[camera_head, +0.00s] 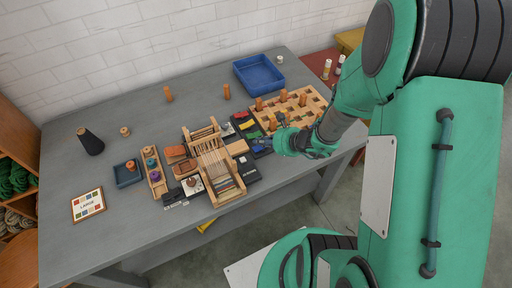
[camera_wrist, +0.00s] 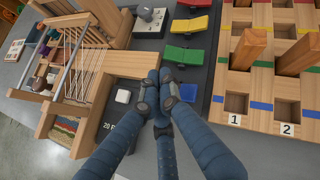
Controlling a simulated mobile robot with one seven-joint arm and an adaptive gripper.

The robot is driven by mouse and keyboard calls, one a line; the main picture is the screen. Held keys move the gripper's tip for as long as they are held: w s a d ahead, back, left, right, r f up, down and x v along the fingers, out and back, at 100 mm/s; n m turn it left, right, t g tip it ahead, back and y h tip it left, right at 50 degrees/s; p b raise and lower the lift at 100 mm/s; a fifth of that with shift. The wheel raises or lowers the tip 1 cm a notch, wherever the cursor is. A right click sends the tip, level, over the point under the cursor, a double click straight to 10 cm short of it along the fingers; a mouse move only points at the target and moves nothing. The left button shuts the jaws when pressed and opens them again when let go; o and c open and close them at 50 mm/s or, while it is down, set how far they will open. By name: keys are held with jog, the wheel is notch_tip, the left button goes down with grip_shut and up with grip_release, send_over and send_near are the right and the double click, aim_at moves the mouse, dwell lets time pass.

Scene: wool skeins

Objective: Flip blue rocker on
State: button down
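The blue rocker (camera_wrist: 188,92) is the nearest in a column of coloured rockers on a dark panel (camera_wrist: 198,60). It is partly hidden by my fingers, so I cannot tell its tilt. My gripper (camera_wrist: 158,103) has its dark blue fingers drawn together over the panel, just left of the visible blue part. I cannot tell whether they touch the rocker. In the head view, my gripper (camera_head: 275,145) is beside the blue rocker (camera_head: 259,148). Nothing is seen held between the fingers.
Green (camera_wrist: 184,56), yellow (camera_wrist: 189,25) and red rockers line the panel beyond. A wooden board with upright pegs (camera_wrist: 262,72) stands close on the right. A wooden loom (camera_wrist: 92,84) stands on the left. A blue tray (camera_head: 259,74) lies at the back.

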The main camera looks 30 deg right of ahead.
aim_at(262, 147)
jog(key=shift+d+r+p, duration=0.25)
jog(key=shift+r+p, duration=0.25)
jog(key=shift+r, duration=0.25)
jog(key=shift+d+r+p, duration=0.25)
jog(key=shift+r+p, duration=0.25)
jog(key=shift+r, duration=0.3)
jog(key=shift+d+r+p, duration=0.25)
jog(key=shift+r+p, duration=0.25)
jog(key=shift+r, duration=0.25)
jog(key=s+a+r+n+g+y, duration=0.15)
jog(key=s+a+r+n, duration=0.25)
jog(key=a+r+n, duration=0.5)
jog(key=s+a+r+n+g, duration=0.35)
jog(key=a+r+n, duration=0.25)
jog(key=r, duration=0.5)
jog(key=s+d+r+n+h, duration=0.2)
jog(key=s+r+n+h, duration=0.1)
jog(key=s+r+n, duration=0.2)
jog(key=s+d+r+n+t+h, duration=0.1)
jog(key=s+d+r+n+h, duration=0.1)
jog(key=s+r+n, duration=0.4)
notch_tip(262, 147, up, 2)
jog(key=shift+s+d+r+h, duration=0.1)
jog(key=shift+s+d+h, duration=0.1)
jog(key=shift+s+h, duration=0.5)
jog(key=shift+w, duration=0.1)
